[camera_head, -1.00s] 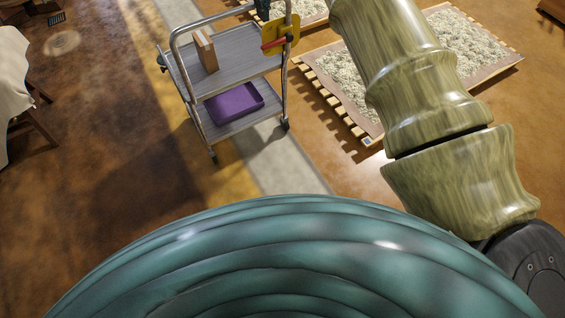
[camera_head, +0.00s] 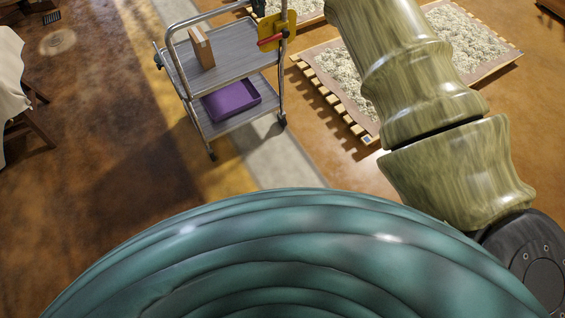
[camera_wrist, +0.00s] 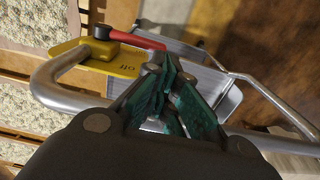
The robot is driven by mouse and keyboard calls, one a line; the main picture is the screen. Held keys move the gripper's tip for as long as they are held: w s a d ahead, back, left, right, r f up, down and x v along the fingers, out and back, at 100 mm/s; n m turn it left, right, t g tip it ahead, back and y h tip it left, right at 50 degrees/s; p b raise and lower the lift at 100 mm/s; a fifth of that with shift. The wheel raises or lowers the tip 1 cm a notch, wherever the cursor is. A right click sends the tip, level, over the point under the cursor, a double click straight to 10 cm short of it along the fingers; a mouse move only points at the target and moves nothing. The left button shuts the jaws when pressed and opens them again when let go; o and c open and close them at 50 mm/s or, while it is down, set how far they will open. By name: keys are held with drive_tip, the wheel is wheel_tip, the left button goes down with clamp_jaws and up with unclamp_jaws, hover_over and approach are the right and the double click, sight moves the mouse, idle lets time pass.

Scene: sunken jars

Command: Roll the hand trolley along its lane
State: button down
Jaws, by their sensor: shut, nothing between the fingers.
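The hand trolley (camera_head: 228,62) is a grey metal frame with two shelves and wheels, standing on the floor at the upper middle of the head view. A brown box (camera_head: 202,48) is on its upper shelf and a purple tray (camera_head: 231,101) on its lower one. A yellow plate (camera_head: 273,32) with a red lever (camera_head: 270,41) is at its right end. In the wrist view the yellow plate (camera_wrist: 110,62) reads "off", beside the red lever (camera_wrist: 137,40). My gripper (camera_wrist: 170,72) is shut and empty, green fingers across the handle bar (camera_wrist: 62,80); I cannot tell whether they touch it.
A pale lane strip (camera_head: 266,156) with a yellow band (camera_head: 225,172) runs under the trolley. Slatted pallets with pale, lumpy filling (camera_head: 345,72) lie to the right. A cloth-draped table (camera_head: 10,85) stands at the far left.

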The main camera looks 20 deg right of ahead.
drive_tip(key=shift+w, duration=0.25)
drive_tip(key=shift+s, duration=0.1)
drive_tip(key=shift+s+d+p, duration=0.15)
drive_tip(key=shift+s+p, duration=0.25)
drive_tip(key=shift+s, duration=0.3)
drive_tip(key=shift+s+d+p, duration=0.15)
drive_tip(key=shift+s+p, duration=0.25)
drive_tip(key=shift+s, duration=0.3)
drive_tip(key=shift+r, duration=0.1)
wheel_tip(320, 180, up, 12)
drive_tip(key=p, duration=0.5)
